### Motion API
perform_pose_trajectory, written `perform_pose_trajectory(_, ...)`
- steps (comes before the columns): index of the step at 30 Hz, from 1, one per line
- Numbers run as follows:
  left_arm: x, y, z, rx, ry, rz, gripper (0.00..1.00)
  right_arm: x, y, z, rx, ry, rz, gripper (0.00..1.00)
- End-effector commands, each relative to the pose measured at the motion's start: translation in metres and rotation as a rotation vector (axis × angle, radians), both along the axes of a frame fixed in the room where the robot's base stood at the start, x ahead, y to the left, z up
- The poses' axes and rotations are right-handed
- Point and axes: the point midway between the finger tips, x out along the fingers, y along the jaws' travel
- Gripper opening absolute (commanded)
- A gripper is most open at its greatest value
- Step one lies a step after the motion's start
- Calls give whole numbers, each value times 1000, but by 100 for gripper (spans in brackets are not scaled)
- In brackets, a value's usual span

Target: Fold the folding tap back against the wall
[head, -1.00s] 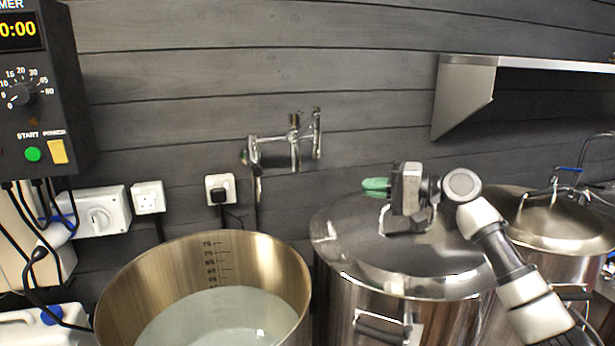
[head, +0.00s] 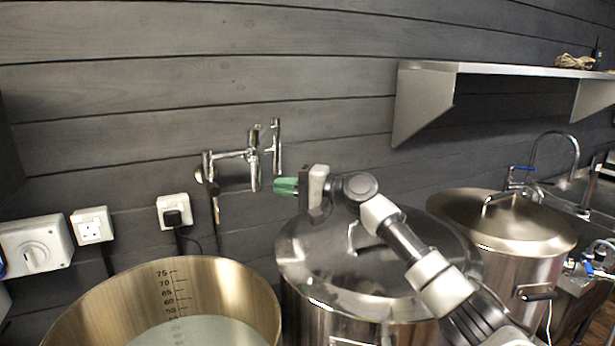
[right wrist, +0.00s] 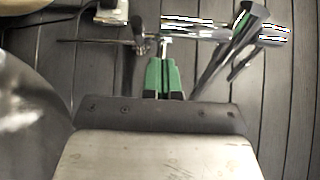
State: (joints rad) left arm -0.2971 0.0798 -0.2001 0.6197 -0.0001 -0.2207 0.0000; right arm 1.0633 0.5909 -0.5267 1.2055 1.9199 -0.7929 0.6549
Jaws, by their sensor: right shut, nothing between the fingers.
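The folding tap (head: 232,155), a chrome jointed pipe with upright pieces, is on the dark plank wall above the open pot. I cannot tell how far its arm stands out from the wall. It also shows at the top of the right wrist view (right wrist: 195,30). My right gripper (head: 278,186) has green fingers that are shut and empty. It points left, just right of the tap's upright spout. In the right wrist view the closed fingertips (right wrist: 163,62) are close below the tap's pipe; contact is unclear. My left gripper is not in view.
An open steel pot (head: 262,290) holding liquid stands below the tap. A lidded pot (head: 300,252) is under my right arm, another lidded pot (head: 545,240) farther right. A steel shelf (head: 425,100) is at upper right. Sockets (head: 92,225) line the wall at left.

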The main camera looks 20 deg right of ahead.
Motion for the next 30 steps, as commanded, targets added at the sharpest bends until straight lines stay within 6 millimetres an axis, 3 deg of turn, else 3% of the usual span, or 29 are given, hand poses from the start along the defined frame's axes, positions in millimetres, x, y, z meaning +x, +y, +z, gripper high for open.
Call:
perform_pose_trajectory(4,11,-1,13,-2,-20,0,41,-2,16,2,0,2,0,0)
perform_pose_trajectory(13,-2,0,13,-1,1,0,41,-3,22,-1,1,2,-1,0)
perform_pose_trajectory(23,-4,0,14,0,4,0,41,-1,26,0,2,1,2,0)
perform_pose_trajectory(30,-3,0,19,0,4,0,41,10,42,1,3,3,12,0)
